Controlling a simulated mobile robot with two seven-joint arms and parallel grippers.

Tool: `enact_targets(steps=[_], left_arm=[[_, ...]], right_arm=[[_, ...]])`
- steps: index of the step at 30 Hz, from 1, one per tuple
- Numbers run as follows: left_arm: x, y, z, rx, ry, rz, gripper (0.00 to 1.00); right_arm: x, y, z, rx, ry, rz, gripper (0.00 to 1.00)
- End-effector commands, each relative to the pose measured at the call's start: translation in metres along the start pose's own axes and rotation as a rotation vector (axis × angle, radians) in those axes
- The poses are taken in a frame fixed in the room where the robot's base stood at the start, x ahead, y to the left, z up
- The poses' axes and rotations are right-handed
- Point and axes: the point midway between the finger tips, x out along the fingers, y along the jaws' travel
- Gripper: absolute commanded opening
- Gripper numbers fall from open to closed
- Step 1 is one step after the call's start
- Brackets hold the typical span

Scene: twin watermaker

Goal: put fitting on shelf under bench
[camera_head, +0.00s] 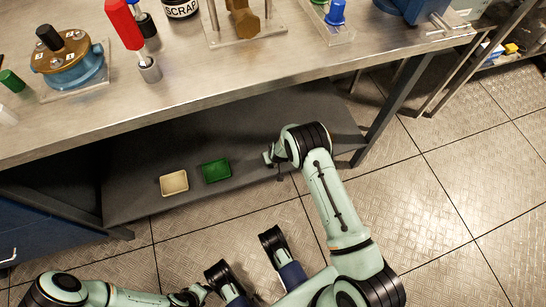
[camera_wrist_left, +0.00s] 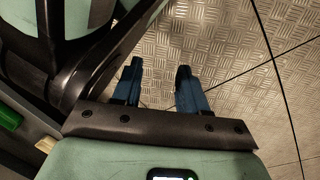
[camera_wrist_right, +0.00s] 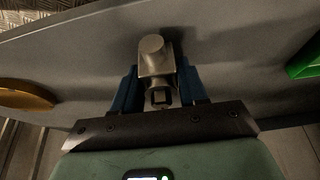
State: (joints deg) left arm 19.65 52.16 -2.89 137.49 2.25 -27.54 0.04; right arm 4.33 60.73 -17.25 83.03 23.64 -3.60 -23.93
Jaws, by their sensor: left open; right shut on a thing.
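The fitting (camera_wrist_right: 153,62) is a grey metal piece with a round end and a square opening. It sits between the fingers of my right gripper (camera_wrist_right: 157,88), which is shut on it. The grey shelf (camera_head: 130,200) under the bench lies behind and around it; whether the fitting touches the shelf, I cannot tell. In the head view my right gripper (camera_head: 271,158) is over the shelf's right part, mostly hidden by its wrist, and the fitting is hidden. My left gripper (camera_head: 245,256) is open and empty above the floor in front of the shelf; its fingers show in the left wrist view (camera_wrist_left: 158,85).
A cream tray (camera_head: 174,182) and a green tray (camera_head: 216,171) lie on the shelf, left of my right gripper. An orange-brown rounded thing (camera_wrist_right: 25,95) is at the right wrist view's left edge. The bench top (camera_head: 200,80) overhangs the shelf; a bench leg (camera_head: 385,125) stands at right.

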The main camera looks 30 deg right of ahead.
Motion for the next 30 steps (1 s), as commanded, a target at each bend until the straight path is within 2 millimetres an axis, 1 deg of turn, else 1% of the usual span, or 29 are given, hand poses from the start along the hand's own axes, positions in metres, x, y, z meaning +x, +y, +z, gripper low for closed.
enact_targets(steps=[8, 9, 11, 12, 20, 23, 26, 30], left_arm=[[0.001, -0.001, 0.001, -0.001, -0.005, -0.002, 0.43], [0.002, -0.002, 0.002, -0.002, -0.008, -0.003, 0.43], [0.001, -0.001, 0.002, -0.002, -0.008, -0.003, 0.43], [0.001, -0.001, 0.002, -0.002, -0.007, -0.003, 0.43], [0.001, -0.001, 0.002, -0.001, -0.006, -0.002, 0.43], [-0.003, 0.002, -0.002, 0.002, 0.006, 0.003, 0.43], [-0.011, 0.009, -0.01, 0.011, 0.037, 0.017, 0.43], [-0.028, 0.025, -0.027, 0.03, 0.102, 0.046, 0.43]], right_arm=[[0.001, 0.0, 0.0, 0.0, 0.001, 0.0, 0.0], [0.001, 0.0, 0.001, 0.0, -0.001, 0.0, 0.46], [0.001, 0.0, 0.001, 0.0, -0.001, 0.0, 0.65], [0.001, 0.0, 0.001, 0.0, -0.001, 0.0, 0.68], [0.0, 0.0, 0.001, 0.0, -0.001, 0.0, 0.68], [-0.004, 0.0, -0.001, 0.0, 0.0, -0.001, 0.68], [-0.019, 0.0, -0.002, 0.001, 0.0, -0.001, 0.68], [-0.051, -0.001, -0.002, 0.001, 0.001, -0.001, 0.68]])
